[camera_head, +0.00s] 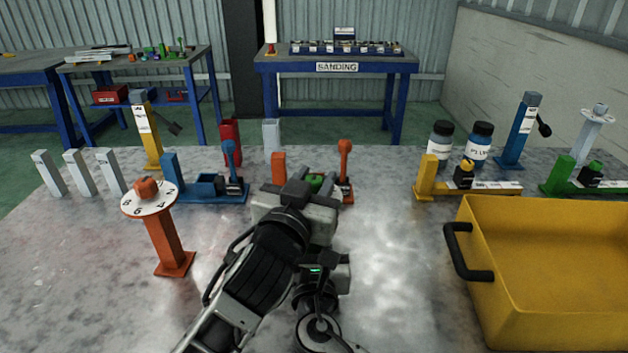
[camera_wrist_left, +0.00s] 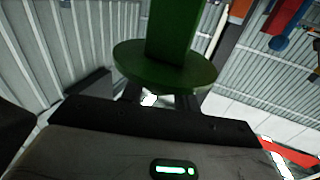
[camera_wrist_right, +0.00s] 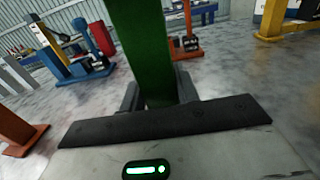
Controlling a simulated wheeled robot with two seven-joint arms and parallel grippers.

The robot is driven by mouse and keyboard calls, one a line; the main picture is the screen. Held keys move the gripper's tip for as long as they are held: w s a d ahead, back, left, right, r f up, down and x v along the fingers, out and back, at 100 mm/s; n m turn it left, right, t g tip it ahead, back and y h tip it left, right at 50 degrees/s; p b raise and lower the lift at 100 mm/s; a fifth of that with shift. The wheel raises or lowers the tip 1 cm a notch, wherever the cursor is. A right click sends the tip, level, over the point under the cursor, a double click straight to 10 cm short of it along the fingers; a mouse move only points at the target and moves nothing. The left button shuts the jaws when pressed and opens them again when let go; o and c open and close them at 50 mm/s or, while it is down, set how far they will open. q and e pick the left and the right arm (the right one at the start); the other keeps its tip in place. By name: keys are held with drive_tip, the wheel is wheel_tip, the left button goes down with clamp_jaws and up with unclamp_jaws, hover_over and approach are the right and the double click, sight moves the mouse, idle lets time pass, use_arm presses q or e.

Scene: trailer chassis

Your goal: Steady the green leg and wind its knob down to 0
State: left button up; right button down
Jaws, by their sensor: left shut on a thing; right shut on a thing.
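The green leg shows in the right wrist view as a dark green post (camera_wrist_right: 145,50) between the fingers of my right gripper (camera_wrist_right: 158,97), which is shut on it. In the left wrist view its green dial disc (camera_wrist_left: 165,70) and post are seen from the post's side. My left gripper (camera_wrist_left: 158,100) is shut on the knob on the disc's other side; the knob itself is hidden. The dial's numbers cannot be read. In the head view my left gripper (camera_head: 305,190) covers nearly all of the leg; only a small green patch shows.
An orange leg with a white numbered dial (camera_head: 165,240) stands close on the left. A yellow bin (camera_head: 560,280) fills the front right. Blue (camera_head: 205,188), orange (camera_head: 346,165) and yellow (camera_head: 424,178) fixtures stand behind. Bare table lies between the arms and the bin.

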use_arm(q)
drive_tip(key=shift+r+n+t+y, duration=0.3)
drive_tip(key=shift+n+y, duration=0.1)
drive_tip(key=shift+y, duration=0.1)
drive_tip(key=o, duration=1)
drive_tip(key=shift+c, duration=0.2)
drive_tip(key=shift+f, duration=0.1)
drive_tip(key=shift+s+a+f, duration=0.1)
drive_tip(key=shift+s, duration=0.05)
drive_tip(key=v, duration=0.7)
drive_tip(key=shift+s, duration=0.1)
